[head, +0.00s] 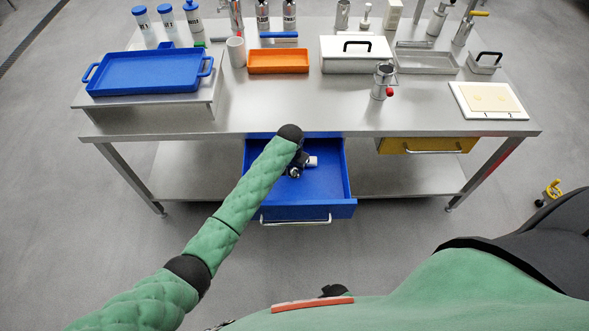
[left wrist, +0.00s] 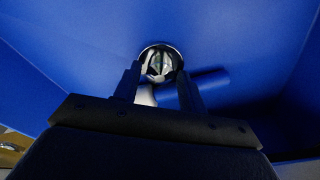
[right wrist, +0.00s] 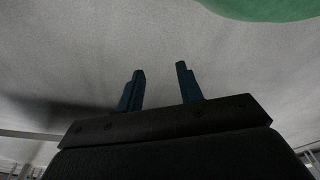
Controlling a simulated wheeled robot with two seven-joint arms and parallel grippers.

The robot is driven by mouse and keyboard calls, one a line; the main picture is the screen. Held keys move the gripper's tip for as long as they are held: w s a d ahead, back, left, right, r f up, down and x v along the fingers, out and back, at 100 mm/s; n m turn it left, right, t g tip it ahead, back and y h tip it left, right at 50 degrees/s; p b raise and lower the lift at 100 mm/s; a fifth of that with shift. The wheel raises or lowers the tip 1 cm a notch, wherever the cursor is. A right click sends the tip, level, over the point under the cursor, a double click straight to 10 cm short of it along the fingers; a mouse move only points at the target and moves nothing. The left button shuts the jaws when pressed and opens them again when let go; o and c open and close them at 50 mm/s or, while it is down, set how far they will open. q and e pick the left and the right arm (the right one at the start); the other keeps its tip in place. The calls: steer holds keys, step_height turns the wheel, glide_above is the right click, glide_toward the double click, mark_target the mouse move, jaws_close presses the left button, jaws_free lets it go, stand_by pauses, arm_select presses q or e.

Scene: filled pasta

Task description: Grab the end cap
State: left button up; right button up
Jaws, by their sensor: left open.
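A small pale metallic round piece, which looks like the end cap (head: 312,161), lies in the open blue drawer (head: 327,188) under the table. In the left wrist view the end cap (left wrist: 161,62) shows as a shiny ring with a grooved inside. My left gripper (head: 298,168) reaches down into the drawer beside it. Its fingers (left wrist: 160,82) are open, one on each side of the cap's near edge; I cannot tell whether they touch it. My right gripper (right wrist: 160,85) is open and empty above the grey floor.
The table edge (head: 400,133) is just beyond my left arm. A yellow drawer (head: 428,146) is at the right. On top stand a blue tray (head: 150,72), an orange tray (head: 278,61), a white box (head: 356,54) and a metal pot (head: 382,80).

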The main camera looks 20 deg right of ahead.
arm_select(q)
steer(key=shift+f, duration=0.15)
steer(key=c, duration=0.8)
steer(key=shift+o, duration=0.2)
